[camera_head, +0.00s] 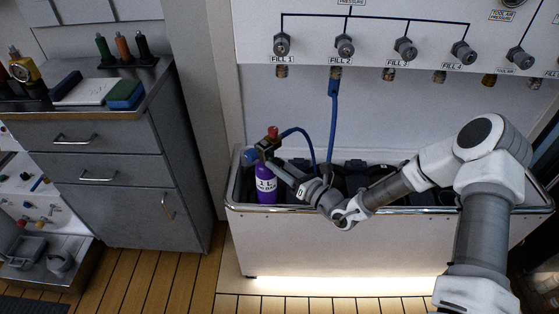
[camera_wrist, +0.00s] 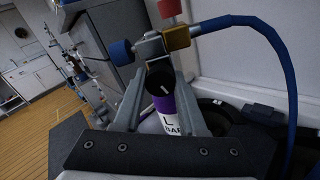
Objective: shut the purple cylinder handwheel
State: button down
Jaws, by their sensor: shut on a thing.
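The purple cylinder (camera_head: 266,188) stands upright at the left end of the white-walled trough, and its purple body with a white label also shows in the wrist view (camera_wrist: 165,110). A round black handwheel with a white mark (camera_wrist: 160,83) on its valve faces my wrist camera. A blue knob (camera_wrist: 121,52) sticks out to the left of the valve, and a red knob (camera_wrist: 169,8) is above it. My gripper (camera_wrist: 161,77) has one finger on each side of the black handwheel and is shut on it. In the head view my gripper (camera_head: 275,166) partly covers the valve.
A blue hose (camera_wrist: 240,20) runs from the brass fitting (camera_wrist: 177,38) on the valve; another blue hose (camera_head: 333,115) hangs from FILL 2. The trough rim (camera_head: 330,210) is in front. A grey cabinet (camera_head: 130,185) stands left, with open floor (camera_head: 180,280) before it.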

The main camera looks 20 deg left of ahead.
jog(key=m+p, duration=0.4)
jog(key=shift+r+m, duration=0.2)
jog(key=shift+m, duration=0.2)
jog(key=m+p, duration=0.3)
jog(key=m, duration=0.2)
jog(key=shift+m, duration=0.3)
jog(key=m+p, duration=0.2)
jog(key=m, duration=0.2)
jog(key=shift+f+m+t, duration=0.1)
jog(key=shift+m+t, duration=0.2)
jog(key=shift+m, duration=0.1)
jog(key=m+p, duration=0.1)
jog(key=m, duration=0.4)
jog(key=shift+m, duration=0.3)
jog(key=m, duration=0.5)
jog(key=shift+m+t+h, duration=0.3)
jog(key=m, duration=0.4)
jog(key=shift+m+b, duration=0.3)
jog(key=m+b, duration=0.1)
jog(key=m, duration=0.4)
jog(key=shift+m, duration=0.3)
jog(key=m+b, duration=0.2)
jog(key=m, duration=0.2)
jog(key=shift+w+m, duration=0.1)
jog(key=shift+m, duration=0.2)
